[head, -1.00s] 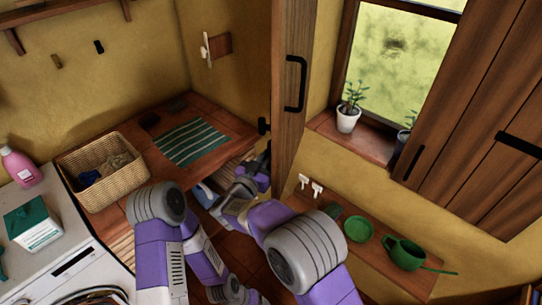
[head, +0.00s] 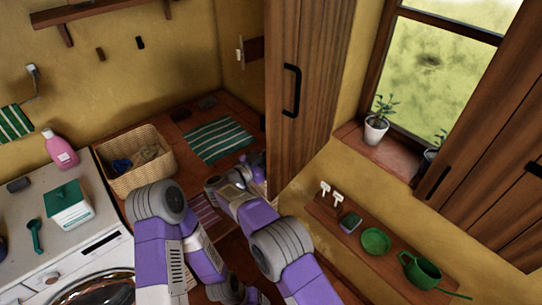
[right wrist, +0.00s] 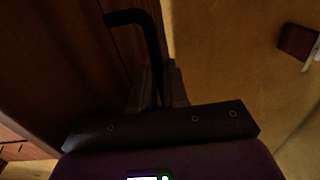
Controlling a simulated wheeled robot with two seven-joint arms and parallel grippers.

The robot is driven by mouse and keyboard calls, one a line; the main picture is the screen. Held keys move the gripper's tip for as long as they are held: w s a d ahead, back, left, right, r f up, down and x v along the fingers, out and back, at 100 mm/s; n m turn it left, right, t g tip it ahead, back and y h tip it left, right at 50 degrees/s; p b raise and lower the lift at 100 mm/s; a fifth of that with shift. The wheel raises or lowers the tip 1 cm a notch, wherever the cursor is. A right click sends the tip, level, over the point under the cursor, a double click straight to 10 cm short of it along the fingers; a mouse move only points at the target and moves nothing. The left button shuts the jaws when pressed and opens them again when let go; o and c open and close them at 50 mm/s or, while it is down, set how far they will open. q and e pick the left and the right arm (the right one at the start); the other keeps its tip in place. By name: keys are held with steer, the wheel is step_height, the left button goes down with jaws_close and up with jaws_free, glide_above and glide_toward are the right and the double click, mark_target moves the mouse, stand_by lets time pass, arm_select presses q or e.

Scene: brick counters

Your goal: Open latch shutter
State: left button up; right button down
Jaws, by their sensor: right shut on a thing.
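The left wooden shutter (head: 320,80) stands out from the wall left of the window, with a black handle (head: 291,90) on the face toward me. My right gripper (right wrist: 157,90) is shut on another black handle (right wrist: 150,35) at the side of dark wood panelling (right wrist: 90,50). In the head view my right arm reaches to the shutter's lower left edge, and its fingertips are hidden there. My left arm is folded at the lower middle of the head view; I see no left gripper. The right shutter (head: 470,150) is right of the window.
A small wooden wall block with a white catch (head: 240,55) is on the left wall; it shows in the right wrist view (right wrist: 298,40). A potted plant (head: 376,130) stands on the sill. A basket (head: 150,182) and striped cloth (head: 220,140) lie on the counter.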

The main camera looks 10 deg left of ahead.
steer(key=shift+w+r, duration=0.3)
steer(key=shift+r, duration=0.15)
steer(key=c, duration=1.4)
jaws_free()
steer(key=shift+w, duration=0.1)
steer(key=shift+o, duration=1.2)
steer(key=shift+w+f, duration=0.15)
steer(key=shift+f, duration=0.15)
steer(key=shift+s, duration=0.2)
